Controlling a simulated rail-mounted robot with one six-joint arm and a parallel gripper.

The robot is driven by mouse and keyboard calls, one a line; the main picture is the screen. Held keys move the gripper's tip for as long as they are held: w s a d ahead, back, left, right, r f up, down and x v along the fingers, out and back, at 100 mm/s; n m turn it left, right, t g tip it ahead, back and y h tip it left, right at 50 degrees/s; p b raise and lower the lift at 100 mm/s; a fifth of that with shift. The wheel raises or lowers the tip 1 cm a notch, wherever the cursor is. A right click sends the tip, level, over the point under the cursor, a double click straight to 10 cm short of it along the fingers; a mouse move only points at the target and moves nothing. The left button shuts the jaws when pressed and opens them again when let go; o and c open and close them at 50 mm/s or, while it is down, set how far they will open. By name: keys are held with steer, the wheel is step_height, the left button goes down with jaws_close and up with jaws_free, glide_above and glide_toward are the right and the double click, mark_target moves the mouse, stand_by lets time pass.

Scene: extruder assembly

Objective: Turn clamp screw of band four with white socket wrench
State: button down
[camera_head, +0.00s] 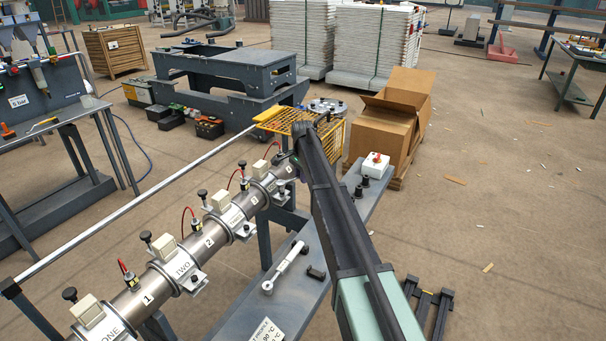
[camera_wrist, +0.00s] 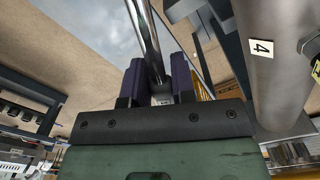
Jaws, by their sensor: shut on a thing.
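My gripper (camera_wrist: 158,78) is shut on a shiny metal tool shaft (camera_wrist: 144,30), which stands up between its two dark purple fingers in the wrist view. The far end of this shaft is out of the picture. The steel barrel (camera_wrist: 275,85) with a "4" label runs close on the right, apart from the gripper. Part of a clamp band shows at the right edge; its screw is not clear. In the head view my arm hides the gripper and much of the barrel's far end. A white-handled wrench (camera_head: 287,262) lies on the grey bench (camera_head: 240,318).
The barrel carries bands ONE (camera_head: 96,318) and TWO (camera_head: 182,270) and further bands with white boxes, knobs and red cables. A long pale rod (camera_head: 140,200) runs behind it. A yellow rack (camera_head: 290,119), cardboard box (camera_head: 396,115) and white switch box (camera_head: 376,164) stand beyond.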

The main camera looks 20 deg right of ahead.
steer(key=s+a+m, duration=0.1)
steer(key=s+m, duration=0.7)
steer(key=m, duration=0.5)
steer(key=shift+s+a, duration=0.2)
steer(key=shift+a, duration=0.15)
steer(key=shift+f+b, duration=1.1)
steer(key=w+d+n, duration=0.1)
steer(key=n, duration=0.1)
steer(key=w+n, duration=0.2)
steer(key=w+d+n, duration=0.1)
steer(key=w+n, duration=0.1)
steer(key=n, duration=0.1)
steer(key=shift+d, duration=0.3)
steer(key=shift+r+p, duration=0.7)
